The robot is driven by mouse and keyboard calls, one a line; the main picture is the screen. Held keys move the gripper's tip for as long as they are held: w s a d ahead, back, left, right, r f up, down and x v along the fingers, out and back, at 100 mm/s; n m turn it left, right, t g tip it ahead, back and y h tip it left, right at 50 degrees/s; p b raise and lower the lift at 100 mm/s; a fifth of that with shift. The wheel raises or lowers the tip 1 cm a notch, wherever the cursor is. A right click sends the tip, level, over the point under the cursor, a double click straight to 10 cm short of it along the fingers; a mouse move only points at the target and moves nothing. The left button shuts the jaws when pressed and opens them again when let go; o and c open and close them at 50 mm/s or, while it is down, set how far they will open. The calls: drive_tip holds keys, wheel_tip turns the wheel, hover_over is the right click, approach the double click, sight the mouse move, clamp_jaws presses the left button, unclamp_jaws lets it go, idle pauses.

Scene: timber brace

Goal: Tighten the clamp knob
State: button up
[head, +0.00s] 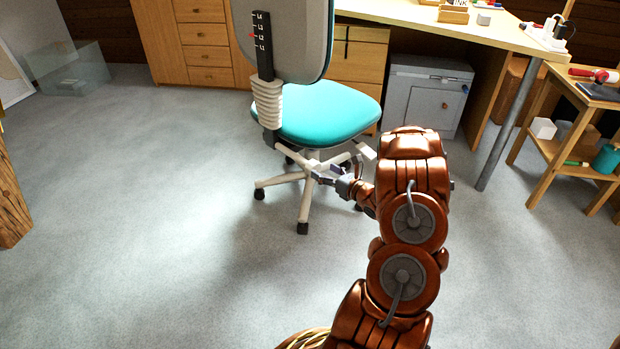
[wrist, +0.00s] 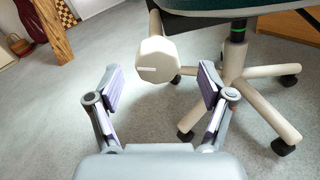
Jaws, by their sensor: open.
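The clamp knob is a cream, many-sided knob (wrist: 157,60) with a pale line across its face. It shows in the wrist view at the top centre, on a cream stem below the seat of the office chair (wrist: 235,8). My gripper (wrist: 158,85) is open, its two purple-padded fingers spread to the left and right of the knob's lower part in the picture. I cannot tell how far the knob lies beyond the fingertips. In the head view my gripper (head: 328,180) is low beside the chair's base, under the teal seat (head: 322,114). The knob is hard to make out there.
The chair's cream legs (wrist: 262,110) and black casters spread to the right of my gripper. A desk (head: 445,22), a grey cabinet (head: 422,92) and a small wooden shelf (head: 550,150) stand behind. A timber post (head: 10,205) stands far left.

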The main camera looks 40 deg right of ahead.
sight(310, 166)
drive_tip(key=shift+n+t, duration=0.4)
drive_tip(key=shift+n, duration=0.1)
drive_tip(key=shift+w+a+f+b, duration=0.15)
drive_tip(key=shift+w+b, duration=0.3)
drive_tip(key=shift+w, duration=0.65)
drive_tip(key=shift+w+f+b, duration=0.25)
drive_tip(key=shift+w+b, duration=0.15)
drive_tip(key=shift+w, duration=0.75)
drive_tip(key=shift+w+a+f+b, duration=0.15)
drive_tip(key=shift+w+b, duration=0.3)
drive_tip(key=shift+w, duration=0.65)
drive_tip(key=shift+f, duration=0.1)
drive_tip(key=c, duration=1.2)
